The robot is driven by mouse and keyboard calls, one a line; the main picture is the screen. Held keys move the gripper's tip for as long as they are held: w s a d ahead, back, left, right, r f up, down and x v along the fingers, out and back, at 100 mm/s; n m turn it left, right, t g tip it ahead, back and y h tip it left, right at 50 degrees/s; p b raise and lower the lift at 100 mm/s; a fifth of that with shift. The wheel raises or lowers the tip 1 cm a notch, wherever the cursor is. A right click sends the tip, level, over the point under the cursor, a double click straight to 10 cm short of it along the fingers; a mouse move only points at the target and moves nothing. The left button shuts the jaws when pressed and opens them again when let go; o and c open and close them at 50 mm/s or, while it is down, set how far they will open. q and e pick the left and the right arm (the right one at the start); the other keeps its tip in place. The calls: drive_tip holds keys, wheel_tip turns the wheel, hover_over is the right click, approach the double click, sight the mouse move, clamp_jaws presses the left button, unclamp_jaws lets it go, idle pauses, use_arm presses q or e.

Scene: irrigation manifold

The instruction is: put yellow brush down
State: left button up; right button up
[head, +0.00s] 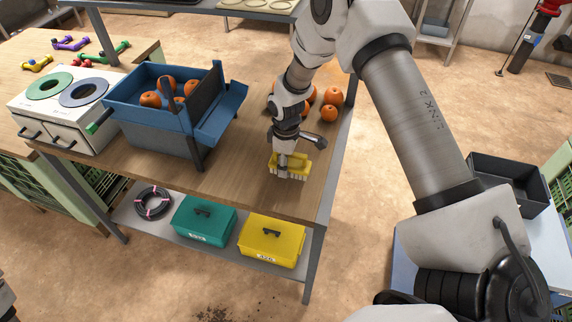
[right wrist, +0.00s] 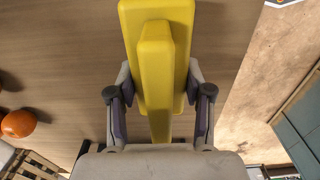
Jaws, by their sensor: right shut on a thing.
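The yellow brush (head: 291,166) with pale bristles is at the front right part of the wooden table (head: 240,187). My right gripper (head: 283,160) is shut on it from above. In the right wrist view the brush (right wrist: 155,60) lies between the two fingers of the right gripper (right wrist: 160,110), with the wooden tabletop behind it. The bristles point down, at or just above the tabletop; I cannot tell whether they touch. My left gripper is not in view.
A blue crate (head: 150,127) with orange fruits stands left of the brush. Several oranges (head: 329,113) lie behind the gripper. A white box with two round holes (head: 60,112) stands at the left. Teal (head: 204,220) and yellow (head: 271,240) boxes sit on the lower shelf. The table's right edge is close.

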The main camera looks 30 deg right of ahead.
wheel_tip(320, 180, down, 3)
drive_tip(key=shift+w+f+p, duration=0.1)
drive_tip(key=shift+f+p, duration=0.1)
drive_tip(key=shift+p, duration=0.55)
drive_tip(key=shift+f, duration=0.15)
drive_tip(key=o, duration=1.2)
drive_tip(key=shift+o, duration=0.2)
drive_tip(key=shift+r, duration=0.3)
drive_tip(key=shift+r+b, duration=0.25)
drive_tip(key=shift+b, duration=0.15)
wheel_tip(320, 180, up, 11)
drive_tip(key=b, duration=0.3)
drive_tip(key=shift+f, duration=0.15)
drive_tip(key=shift+r, duration=0.25)
